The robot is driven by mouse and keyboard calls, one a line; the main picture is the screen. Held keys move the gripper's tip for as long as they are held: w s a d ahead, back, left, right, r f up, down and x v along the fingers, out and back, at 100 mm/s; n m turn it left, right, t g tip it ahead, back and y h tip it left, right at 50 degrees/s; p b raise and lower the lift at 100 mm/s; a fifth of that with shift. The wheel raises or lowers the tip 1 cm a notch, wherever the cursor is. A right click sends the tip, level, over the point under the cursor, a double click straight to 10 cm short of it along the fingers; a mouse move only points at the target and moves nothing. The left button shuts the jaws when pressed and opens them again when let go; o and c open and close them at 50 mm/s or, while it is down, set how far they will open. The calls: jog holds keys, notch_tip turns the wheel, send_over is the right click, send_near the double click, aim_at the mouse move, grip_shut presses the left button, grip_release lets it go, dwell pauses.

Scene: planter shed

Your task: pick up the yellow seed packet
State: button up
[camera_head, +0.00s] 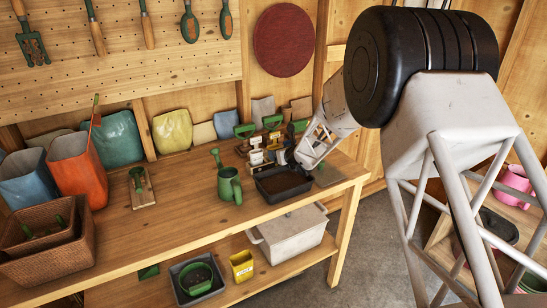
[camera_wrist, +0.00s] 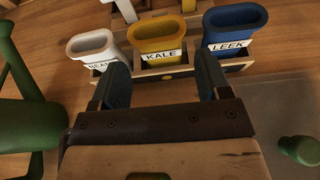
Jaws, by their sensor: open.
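The yellow seed packet (camera_wrist: 157,40), labelled KALE, stands upright in a wooden rack (camera_wrist: 150,76) in the wrist view. It is between a white packet (camera_wrist: 92,44) at its left and a blue packet (camera_wrist: 232,29), labelled LEEK, at its right. My gripper (camera_wrist: 163,72) is open and empty, its two dark fingers apart and pointing at the yellow packet, one toward each side of it. I cannot tell whether they touch it. In the head view my gripper (camera_head: 288,157) is at the rack on the workbench, where the packets are small and partly hidden.
A dark soil tray (camera_head: 283,185) lies just in front of the rack on the workbench (camera_head: 180,235). A green watering can (camera_head: 229,186) stands to its left. Pouches and green-handled things line the back. A yellow box (camera_head: 242,266) is on the lower shelf.

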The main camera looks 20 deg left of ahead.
dwell(0.3)
jog(key=shift+x, duration=1.25)
jog(key=shift+w+a, duration=0.1)
jog(key=shift+x, duration=2.45)
jog(key=shift+r, duration=0.15)
jog(key=c, duration=0.7)
jog(key=shift+r, duration=0.15)
notch_tip(320, 180, up, 10)
jog(key=shift+f, duration=0.15)
